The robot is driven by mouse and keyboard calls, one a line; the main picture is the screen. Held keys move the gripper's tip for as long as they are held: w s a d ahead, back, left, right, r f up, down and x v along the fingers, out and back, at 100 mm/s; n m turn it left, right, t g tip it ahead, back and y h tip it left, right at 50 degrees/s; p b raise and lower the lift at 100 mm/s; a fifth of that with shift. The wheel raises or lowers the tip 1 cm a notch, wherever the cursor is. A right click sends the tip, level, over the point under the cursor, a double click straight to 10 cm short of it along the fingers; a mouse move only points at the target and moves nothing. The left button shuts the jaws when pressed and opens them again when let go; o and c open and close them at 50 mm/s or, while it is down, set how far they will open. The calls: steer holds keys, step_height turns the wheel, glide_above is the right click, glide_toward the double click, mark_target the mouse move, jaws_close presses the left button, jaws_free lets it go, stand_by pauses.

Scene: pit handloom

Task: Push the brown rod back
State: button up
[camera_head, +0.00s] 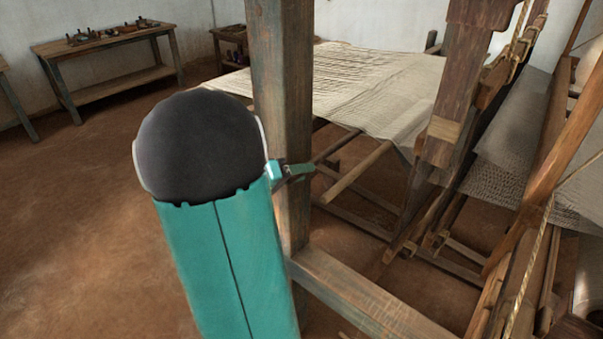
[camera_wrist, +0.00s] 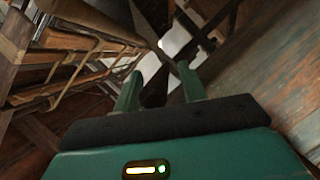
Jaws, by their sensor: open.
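A brown rod (camera_head: 356,172) slants under the cloth in the head view, just right of the thick wooden post. I cannot tell for sure that it is the task's rod, as several brown bars lie nearby. My gripper (camera_head: 303,170) shows small and partly hidden beside the post, a little left of this rod. In the wrist view my gripper (camera_wrist: 160,88) has its two green fingers apart, with nothing seen held between them. Dark bars cross beyond the fingertips there; I cannot tell whether any is the rod or touches a finger.
The loom's upright post (camera_head: 283,100) stands close beside my arm, with a low beam (camera_head: 365,300) in front. Pale cloth (camera_head: 375,88) stretches above the rods. A heavy hanging timber (camera_head: 455,85) is at right. Open earth floor (camera_head: 80,210) lies left.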

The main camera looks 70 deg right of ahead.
steer(key=v, duration=1.3)
steer(key=shift+w, duration=0.1)
steer(key=w+a+n+t+y, duration=0.2)
steer(key=a+n+t+y, duration=0.2)
steer(key=a, duration=0.8)
steer(key=w+a+r+n+t+y, duration=0.1)
steer(key=a+n+t+y, duration=0.2)
steer(key=a, duration=1)
steer(key=w+a+r+n+t+y, duration=0.1)
steer(key=a+n+t+y, duration=0.3)
steer(key=a, duration=0.9)
steer(key=w+n+t, duration=0.1)
steer(key=n+t, duration=0.2)
steer(key=t, duration=0.2)
steer(key=shift+w+a+r+n+y, duration=0.2)
steer(key=shift+w+a+n+y, duration=0.1)
steer(key=shift+w+n, duration=0.1)
steer(key=shift+s+d, duration=0.1)
steer(key=shift+c, duration=0.5)
steer(key=shift+d, duration=0.1)
